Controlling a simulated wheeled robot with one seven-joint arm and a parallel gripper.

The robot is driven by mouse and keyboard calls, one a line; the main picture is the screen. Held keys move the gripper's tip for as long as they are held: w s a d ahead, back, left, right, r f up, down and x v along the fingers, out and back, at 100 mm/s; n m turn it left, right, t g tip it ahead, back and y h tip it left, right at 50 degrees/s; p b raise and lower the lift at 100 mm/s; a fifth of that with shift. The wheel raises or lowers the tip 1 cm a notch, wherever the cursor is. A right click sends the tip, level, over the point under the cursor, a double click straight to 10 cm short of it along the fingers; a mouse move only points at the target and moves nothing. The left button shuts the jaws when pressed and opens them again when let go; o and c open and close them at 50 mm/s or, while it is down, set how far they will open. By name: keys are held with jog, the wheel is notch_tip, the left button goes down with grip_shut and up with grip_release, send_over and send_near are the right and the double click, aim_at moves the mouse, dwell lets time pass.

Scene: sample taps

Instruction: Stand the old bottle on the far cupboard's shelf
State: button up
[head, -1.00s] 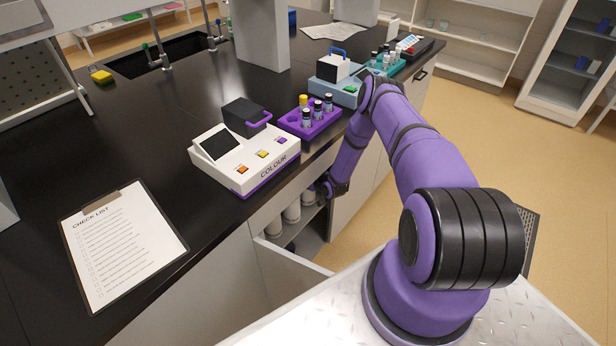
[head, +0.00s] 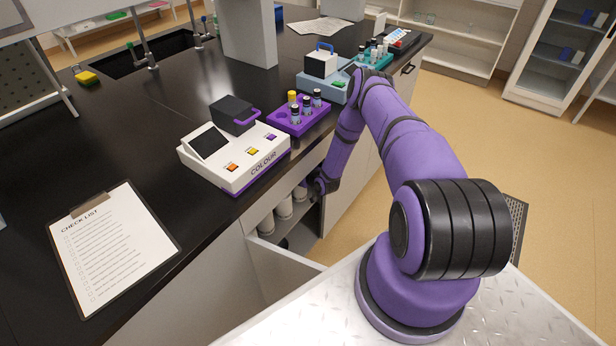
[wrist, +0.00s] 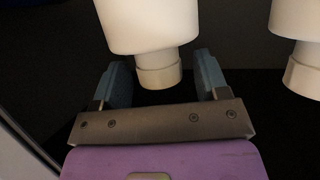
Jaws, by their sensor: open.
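Several white bottles (head: 284,208) stand in a row inside the open cupboard under the bench in the head view; which one is the old bottle I cannot tell. In the wrist view, a white bottle (wrist: 150,25) is straight ahead of my gripper (wrist: 163,78). The two blue fingers are open, one on each side of the bottle's narrower end (wrist: 159,72), with gaps visible. A second white bottle (wrist: 300,45) is at the right. In the head view my arm reaches down to the cupboard opening, and my fingertips are hidden.
The open cupboard door (head: 280,268) sticks out beside my arm. The black bench top (head: 150,180) holds a white colour meter (head: 235,160), a purple vial rack (head: 300,118) and a check list (head: 115,245). A shelved cabinet (head: 465,35) stands across the open floor.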

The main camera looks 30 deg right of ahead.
jog(key=v, duration=1.1)
jog(key=shift+s, duration=0.1)
jog(key=shift+r, duration=0.1)
